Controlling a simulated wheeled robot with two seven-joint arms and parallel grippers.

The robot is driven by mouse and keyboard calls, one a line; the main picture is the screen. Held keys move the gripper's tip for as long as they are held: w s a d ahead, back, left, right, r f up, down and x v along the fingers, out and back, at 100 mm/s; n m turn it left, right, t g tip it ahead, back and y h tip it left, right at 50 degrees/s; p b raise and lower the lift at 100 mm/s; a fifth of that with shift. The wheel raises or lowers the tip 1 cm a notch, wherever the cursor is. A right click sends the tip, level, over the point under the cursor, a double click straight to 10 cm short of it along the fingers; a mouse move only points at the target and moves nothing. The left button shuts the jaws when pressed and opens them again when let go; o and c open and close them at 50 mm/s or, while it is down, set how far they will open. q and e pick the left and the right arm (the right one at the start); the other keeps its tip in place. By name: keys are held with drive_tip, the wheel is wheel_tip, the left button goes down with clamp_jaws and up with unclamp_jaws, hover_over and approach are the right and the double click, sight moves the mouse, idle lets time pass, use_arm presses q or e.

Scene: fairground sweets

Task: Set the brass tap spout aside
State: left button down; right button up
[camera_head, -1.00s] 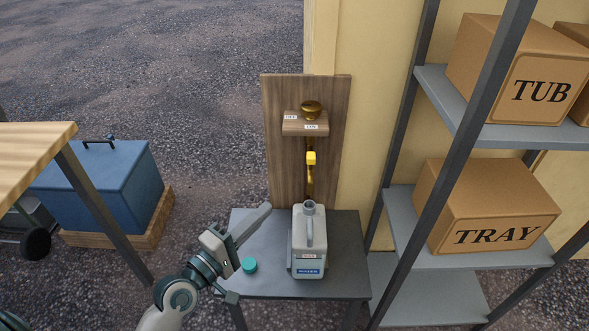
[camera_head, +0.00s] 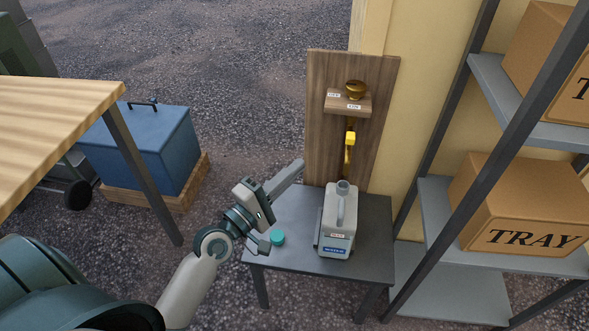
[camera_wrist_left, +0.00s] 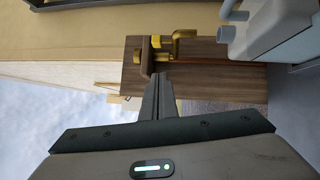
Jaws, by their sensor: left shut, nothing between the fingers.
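The brass tap spout (camera_head: 349,148) hangs down with a yellow section at its top, on an upright wooden board (camera_head: 325,120). A brass knob (camera_head: 356,89) sits above it on a small labelled wooden ledge (camera_head: 338,101). My left gripper (camera_head: 301,163) is shut and empty, left of the spout and apart from it. In the left wrist view the shut fingers (camera_wrist_left: 160,78) point toward the board, and the brass spout (camera_wrist_left: 182,38) shows just beyond their tips. My right gripper is not in view.
A grey water jug (camera_head: 339,215) and a teal cap (camera_head: 277,238) stand on a dark table (camera_head: 372,215) below the spout. Shelving with cardboard boxes (camera_head: 525,205) is at right. A wooden tabletop (camera_head: 50,120) and a blue cool box (camera_head: 150,150) are at left.

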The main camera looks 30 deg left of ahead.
sight(349, 143)
use_arm(q)
drive_tip(key=w+d+r+p, duration=0.1)
drive_tip(key=w+d, duration=0.5)
drive_tip(key=w, duration=0.3)
drive_tip(key=shift+w+r, duration=0.25)
drive_tip(key=shift+r, duration=0.15)
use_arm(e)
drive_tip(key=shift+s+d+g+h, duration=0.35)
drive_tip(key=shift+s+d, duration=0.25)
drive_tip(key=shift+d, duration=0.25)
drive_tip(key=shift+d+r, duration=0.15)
